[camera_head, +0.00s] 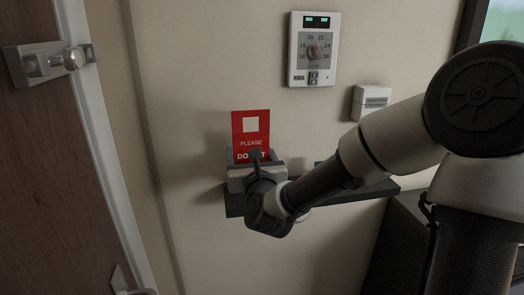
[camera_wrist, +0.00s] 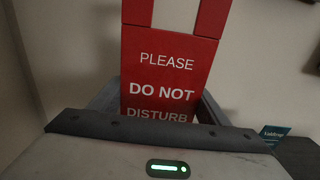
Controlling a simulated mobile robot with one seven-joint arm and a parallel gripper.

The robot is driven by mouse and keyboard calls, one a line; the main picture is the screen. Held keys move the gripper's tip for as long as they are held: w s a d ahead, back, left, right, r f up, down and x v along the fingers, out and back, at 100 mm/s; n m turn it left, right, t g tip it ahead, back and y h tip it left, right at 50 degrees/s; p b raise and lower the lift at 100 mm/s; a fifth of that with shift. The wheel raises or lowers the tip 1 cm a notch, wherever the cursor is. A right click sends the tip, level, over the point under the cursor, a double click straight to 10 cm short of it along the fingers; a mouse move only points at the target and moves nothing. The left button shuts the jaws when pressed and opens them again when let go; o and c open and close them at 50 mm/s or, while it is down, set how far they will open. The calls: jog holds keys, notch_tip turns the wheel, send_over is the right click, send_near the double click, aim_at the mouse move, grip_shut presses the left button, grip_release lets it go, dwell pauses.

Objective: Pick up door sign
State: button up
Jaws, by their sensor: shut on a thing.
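In the wrist view the sign (camera_wrist: 168,72) rises between the two grey fingers of my gripper (camera_wrist: 158,108). The sign's lowest edge is hidden behind the gripper body. I cannot tell whether the sign touches the shelf.
A thermostat panel (camera_head: 313,50) and a small white box (camera_head: 370,102) are on the wall above the shelf. A wooden door (camera_head: 40,150) with a latch (camera_head: 50,62) is at the left. A small teal card (camera_wrist: 273,132) lies right of my gripper.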

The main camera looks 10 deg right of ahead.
jog(key=s+a, duration=0.6)
jog(key=a, duration=0.5)
jog(key=shift+s+a, duration=0.15)
jog(key=shift+s, duration=0.05)
dwell(0.4)
